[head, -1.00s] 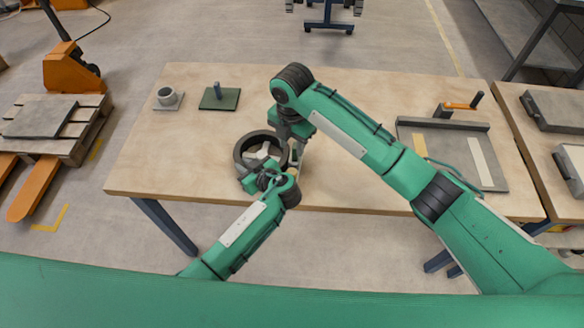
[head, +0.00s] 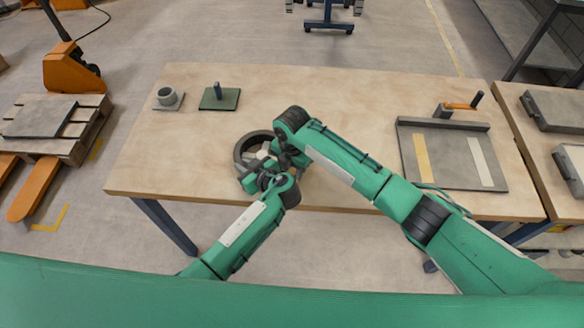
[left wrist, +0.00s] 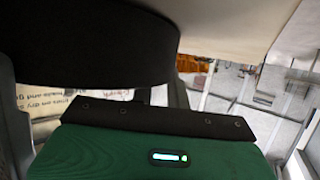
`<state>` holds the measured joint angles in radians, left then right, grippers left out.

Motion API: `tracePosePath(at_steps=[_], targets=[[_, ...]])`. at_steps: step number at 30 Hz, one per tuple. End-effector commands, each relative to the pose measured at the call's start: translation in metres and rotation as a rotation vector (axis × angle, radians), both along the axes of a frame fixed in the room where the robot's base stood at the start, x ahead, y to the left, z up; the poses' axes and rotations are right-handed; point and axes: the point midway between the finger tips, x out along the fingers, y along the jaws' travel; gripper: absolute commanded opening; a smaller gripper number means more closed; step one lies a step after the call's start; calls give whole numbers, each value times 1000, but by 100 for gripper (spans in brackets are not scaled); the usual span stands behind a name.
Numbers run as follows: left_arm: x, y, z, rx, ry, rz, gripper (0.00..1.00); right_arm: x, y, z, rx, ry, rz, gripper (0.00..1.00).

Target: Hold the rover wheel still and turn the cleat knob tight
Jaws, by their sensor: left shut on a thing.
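The rover wheel (head: 240,148), a dark ring with a pale hub, lies on the table near its front edge. My left gripper (head: 252,178) is at the wheel's near side, shut on it. In the left wrist view a large dark curved surface, which looks like the wheel (left wrist: 90,40), fills the upper left. My right gripper (head: 279,158) is at the wheel's right side, close to the left one. Its fingers are hidden by my arms, so I cannot tell whether they are open or touching. I cannot make out the cleat knob; this part is covered.
On the wooden table (head: 330,90), a grey plate with a cup-like ring (head: 167,97) and a green plate with a peg (head: 220,97) stand at the back left. A grey tray (head: 448,165) with two strips lies at right. The back middle is clear.

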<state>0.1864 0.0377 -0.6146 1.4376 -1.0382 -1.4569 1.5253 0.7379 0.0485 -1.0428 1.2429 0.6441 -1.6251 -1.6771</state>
Motion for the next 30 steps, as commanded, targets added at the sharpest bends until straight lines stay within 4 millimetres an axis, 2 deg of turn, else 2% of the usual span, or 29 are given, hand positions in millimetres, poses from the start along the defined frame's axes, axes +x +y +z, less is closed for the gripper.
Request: tracePosePath(at_steps=[3, 8, 14, 24, 30], targets=[[-1, 0, -2, 1, 4, 0, 0, 0, 0, 0, 0, 0, 0, 36], [-1, 0, -2, 1, 4, 1, 0, 0, 0, 0, -1, 1, 0, 6], [-1, 1, -2, 1, 4, 1, 0, 0, 0, 0, 0, 0, -41, 5], [-1, 1, -2, 1, 4, 1, 0, 0, -1, 0, 1, -1, -342, 5], [-1, 1, -2, 1, 4, 2, 0, 0, -1, 0, 1, -2, -407, 5]])
